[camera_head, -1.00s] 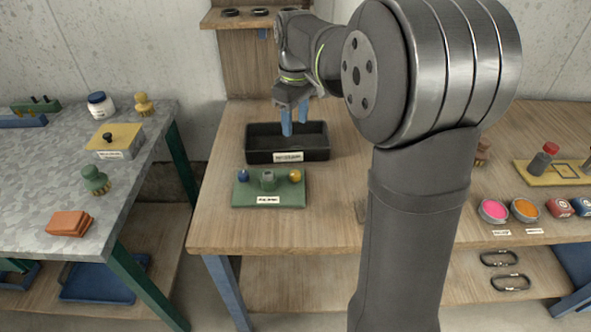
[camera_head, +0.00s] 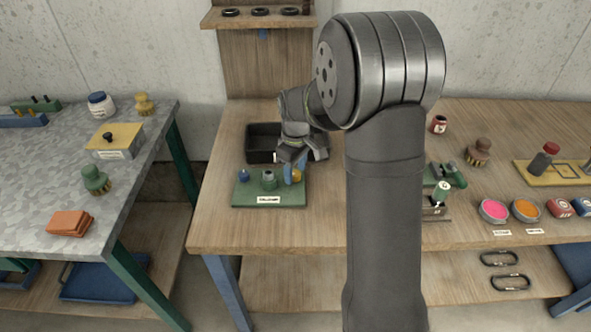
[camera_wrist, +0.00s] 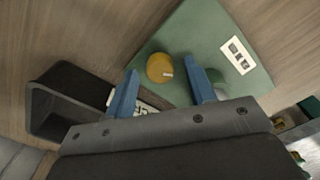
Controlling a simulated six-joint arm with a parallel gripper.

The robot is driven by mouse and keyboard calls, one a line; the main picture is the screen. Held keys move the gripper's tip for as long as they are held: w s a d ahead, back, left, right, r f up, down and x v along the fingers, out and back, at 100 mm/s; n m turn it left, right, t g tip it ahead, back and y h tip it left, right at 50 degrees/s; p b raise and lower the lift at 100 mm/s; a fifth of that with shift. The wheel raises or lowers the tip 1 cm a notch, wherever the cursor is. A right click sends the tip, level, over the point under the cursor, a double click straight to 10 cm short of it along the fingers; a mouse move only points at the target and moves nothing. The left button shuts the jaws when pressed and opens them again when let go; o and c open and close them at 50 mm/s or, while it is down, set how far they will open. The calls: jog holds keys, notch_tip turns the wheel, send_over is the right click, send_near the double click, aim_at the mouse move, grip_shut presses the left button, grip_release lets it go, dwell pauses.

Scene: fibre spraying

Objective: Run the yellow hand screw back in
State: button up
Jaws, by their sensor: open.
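The yellow hand screw (camera_head: 297,174) stands at the right end of the green block (camera_head: 245,197), partly hidden by a finger in the head view. In the wrist view the round yellow knob (camera_wrist: 160,67) carries a small pale mark and sits on the green plate (camera_wrist: 197,35). My gripper (camera_head: 291,172) is open, with its blue fingers over the block's right end. In the wrist view my gripper (camera_wrist: 168,80) has one finger on each side of the knob, with gaps visible. I cannot tell how far the fingertips are above the plate.
A black bin (camera_head: 262,155) stands just behind the block. A green-handled tool in a stand (camera_head: 437,200) is to the right. The wooden bench in front is clear.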

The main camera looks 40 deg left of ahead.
jog(key=shift+f, duration=0.3)
jog(key=c, duration=1)
jog(key=shift+o, duration=0.2)
